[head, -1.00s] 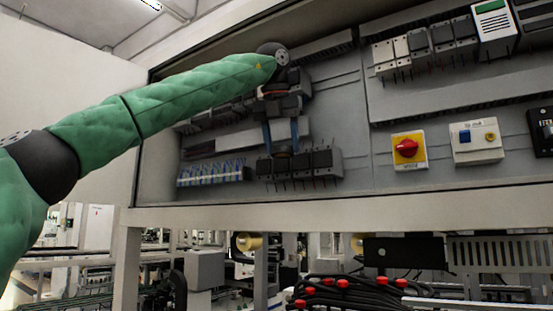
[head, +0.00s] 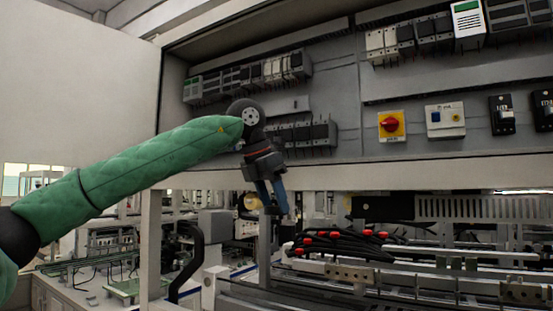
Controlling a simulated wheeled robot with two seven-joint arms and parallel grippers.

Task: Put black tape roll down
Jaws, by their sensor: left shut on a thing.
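My left gripper (head: 272,205) hangs from the green-sleeved arm that comes in from the left. Its two blue fingers point down and are shut on a small dark thing at their tips, which I take to be the black tape roll (head: 274,210). Little of the roll shows between the fingers, and its shape is hard to make out. The gripper is in front of the cabinet's lower edge, with its fingertips below that edge in the picture. The roll shows no clear contact with any surface. My right gripper is not in view.
An open grey cabinet (head: 345,174) holds rows of modules and a red rotary switch (head: 391,124) on a yellow plate. Below it, black cables with red ends (head: 340,243) lie near metal rails (head: 400,281). A grey box (head: 215,222) stands left of the gripper.

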